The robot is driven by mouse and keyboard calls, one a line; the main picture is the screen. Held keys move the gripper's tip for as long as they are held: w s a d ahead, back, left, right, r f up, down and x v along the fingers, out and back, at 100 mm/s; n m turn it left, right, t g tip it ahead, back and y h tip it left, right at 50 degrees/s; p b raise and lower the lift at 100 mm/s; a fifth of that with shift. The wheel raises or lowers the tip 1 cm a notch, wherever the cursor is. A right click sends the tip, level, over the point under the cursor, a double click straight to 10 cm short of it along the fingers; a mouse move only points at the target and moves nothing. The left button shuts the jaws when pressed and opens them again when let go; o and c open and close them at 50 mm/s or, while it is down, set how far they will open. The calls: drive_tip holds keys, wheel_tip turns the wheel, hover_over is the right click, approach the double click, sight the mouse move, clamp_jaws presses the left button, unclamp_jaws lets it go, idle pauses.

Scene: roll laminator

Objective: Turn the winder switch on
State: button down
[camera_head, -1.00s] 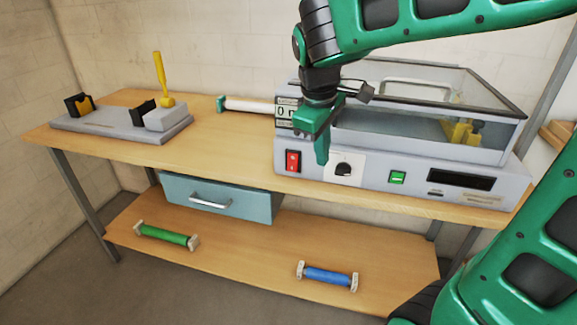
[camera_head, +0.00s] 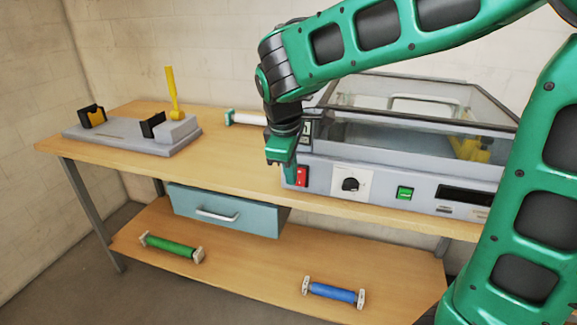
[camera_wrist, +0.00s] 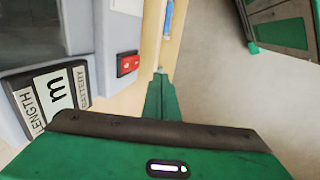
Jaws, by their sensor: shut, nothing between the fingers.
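The grey laminator (camera_head: 400,172) stands on the right of the bench. A red rocker switch (camera_head: 302,176) is at the left of its front panel, and a green one (camera_head: 404,193) is further right, past a dark knob (camera_head: 350,184). I cannot read which switch is the winder's. My gripper (camera_head: 288,181) is shut and empty, just left of the red switch in the head view. In the wrist view, my fingertips (camera_wrist: 160,72) point down the picture's middle, apart from the red switch (camera_wrist: 128,64) to their left. Contact does not show.
A length display (camera_wrist: 50,97) is beside my gripper on the laminator. A glass cover (camera_head: 415,125) tops the machine. A stand with a yellow lever (camera_head: 173,92) is at the bench's left. Green (camera_head: 170,247) and blue (camera_head: 334,292) rolls lie on the lower shelf.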

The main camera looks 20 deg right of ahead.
sight(300, 177)
drive_tip(key=shift+w+d+f, duration=0.55)
drive_tip(key=shift+w+f, duration=0.2)
drive_tip(key=shift+f, duration=0.15)
drive_tip(key=shift+w+d+f, duration=0.55)
drive_tip(key=shift+w+f, duration=0.15)
drive_tip(key=shift+f, duration=0.25)
drive_tip(key=shift+w+d+f, duration=0.55)
drive_tip(key=shift+w+f, duration=0.2)
drive_tip(key=shift+f, duration=0.15)
